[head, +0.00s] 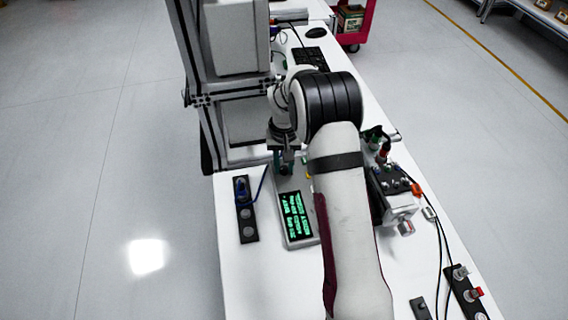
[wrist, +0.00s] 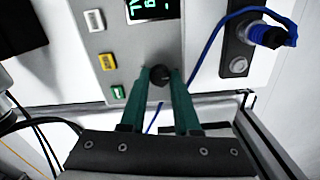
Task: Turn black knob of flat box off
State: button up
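The flat box is a light grey panel with a lit green-text screen. It shows in the head view (head: 299,240) and in the wrist view (wrist: 112,72). Its black knob (wrist: 160,75) sits between the tips of my gripper's two green fingers (wrist: 160,80) in the wrist view. The fingers are apart, one on each side of the knob, very close to it; I cannot tell whether they touch it. In the head view my gripper (head: 285,168) is over the far end of the box, and my arm hides part of the box. The knob's pointer direction is not readable.
White, yellow and green buttons (wrist: 107,62) line the box beside the knob. A black strip with a blue plug and cable (head: 243,205) lies left of the box. A device with an orange knob (head: 392,190) stands to the right. A metal frame (head: 233,110) rises behind on the left.

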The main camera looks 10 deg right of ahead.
grip_shut()
jog(key=shift+m, duration=0.3)
jog(key=m, duration=0.3)
jog(key=shift+m, duration=2.5)
jog(key=o, duration=0.8)
grip_release()
